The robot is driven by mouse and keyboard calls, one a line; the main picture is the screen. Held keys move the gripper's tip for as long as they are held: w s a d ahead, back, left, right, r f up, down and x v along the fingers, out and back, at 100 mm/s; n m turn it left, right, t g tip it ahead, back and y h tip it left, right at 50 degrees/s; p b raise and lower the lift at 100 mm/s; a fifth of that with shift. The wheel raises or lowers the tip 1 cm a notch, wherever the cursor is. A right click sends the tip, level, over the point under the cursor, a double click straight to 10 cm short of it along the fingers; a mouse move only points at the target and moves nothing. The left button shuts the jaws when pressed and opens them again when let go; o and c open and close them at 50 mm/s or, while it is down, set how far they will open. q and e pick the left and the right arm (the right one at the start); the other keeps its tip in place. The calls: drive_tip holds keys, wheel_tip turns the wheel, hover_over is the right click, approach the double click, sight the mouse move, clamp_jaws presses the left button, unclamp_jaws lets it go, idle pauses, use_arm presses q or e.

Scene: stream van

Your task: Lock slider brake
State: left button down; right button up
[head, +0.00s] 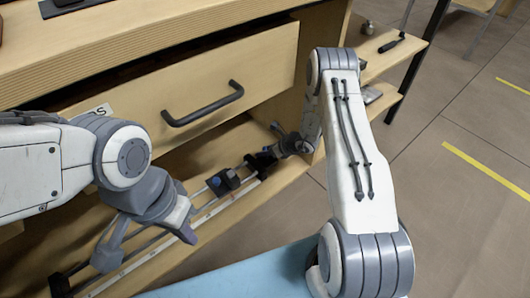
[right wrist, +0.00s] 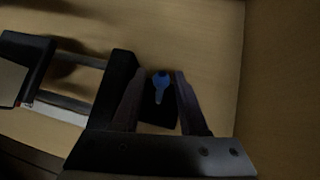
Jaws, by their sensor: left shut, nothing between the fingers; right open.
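A slider rail with two rods and a pale scale strip (head: 205,215) lies in the low compartment under the drawer. A dark carriage (head: 223,182) with a bluish part sits on it. In the right wrist view, a blue key-shaped lever (right wrist: 160,86) stands on a black end block (right wrist: 158,115). My right gripper (right wrist: 157,90) is open, with its fingers on either side of the blue lever; I cannot tell whether they touch it. In the head view, my right gripper (head: 268,156) is at the rail's far end and hides the lever. My left gripper (head: 106,256) is shut and empty above the near end.
A wooden drawer (head: 190,85) with a dark handle (head: 202,104) stands partly open above the rail. The compartment's side wall (right wrist: 283,90) is close to the right of my right gripper. Side shelves (head: 385,62) hold small tools. A light-blue surface (head: 240,275) is at the front.

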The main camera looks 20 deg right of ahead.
clamp_jaws()
